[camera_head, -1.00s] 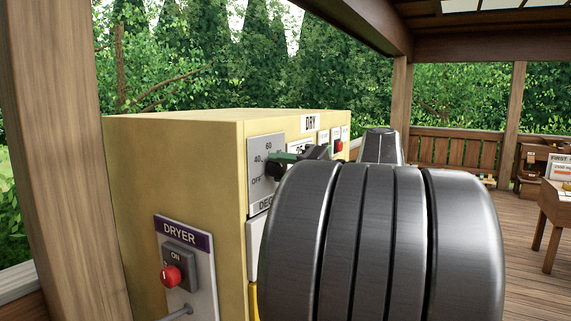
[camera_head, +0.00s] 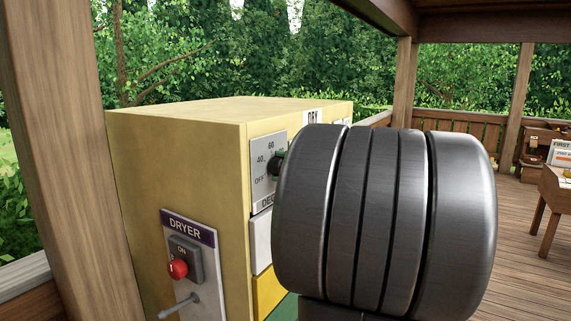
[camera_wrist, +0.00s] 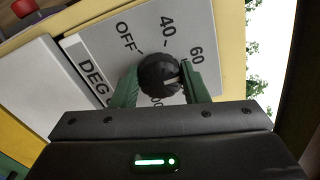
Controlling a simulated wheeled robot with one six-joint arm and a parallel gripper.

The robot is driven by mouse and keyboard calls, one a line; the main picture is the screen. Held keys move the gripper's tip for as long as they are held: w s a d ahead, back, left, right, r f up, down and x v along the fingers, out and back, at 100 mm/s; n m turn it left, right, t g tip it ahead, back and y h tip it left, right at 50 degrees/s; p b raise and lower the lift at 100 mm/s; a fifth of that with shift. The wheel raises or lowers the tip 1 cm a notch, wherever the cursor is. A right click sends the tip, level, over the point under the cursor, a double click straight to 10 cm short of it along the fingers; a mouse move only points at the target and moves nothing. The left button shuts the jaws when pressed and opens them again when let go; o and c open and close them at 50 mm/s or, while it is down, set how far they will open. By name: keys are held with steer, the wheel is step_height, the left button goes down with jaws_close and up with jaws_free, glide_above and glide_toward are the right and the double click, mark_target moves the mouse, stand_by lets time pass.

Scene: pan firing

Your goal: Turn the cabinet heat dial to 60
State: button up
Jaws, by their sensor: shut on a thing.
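The cabinet heat dial is a round black knob (camera_wrist: 158,72) on a light grey plate marked OFF, 40, 60 and more. My gripper (camera_wrist: 160,74) has its two green fingers on either side of the knob, shut on it, in the wrist view. A pale mark shows on the knob's lower right, but I cannot tell which number it points to. A number past 60 is hidden by the right finger. In the head view the dial plate (camera_head: 263,172) is on the cabinet's front, and my arm covers most of the gripper.
The yellow cabinet (camera_head: 180,150) carries a DRYER panel (camera_head: 188,232) with a red switch and a lever on its near side. A wooden post (camera_head: 60,130) stands at the left. My grey arm link blocks the middle of the head view. Open deck floor lies to the right.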

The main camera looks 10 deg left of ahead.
stand_by(0.4)
steer(key=o, duration=1)
steer(key=shift+c, duration=0.2)
steer(key=shift+d, duration=0.1)
steer(key=b+v, duration=0.3)
steer(key=v, duration=1)
steer(key=shift+d, duration=0.35)
steer(key=shift+a, duration=0.15)
steer(key=p+x, duration=0.3)
steer(key=x, duration=1)
steer(key=shift+a, duration=0.3)
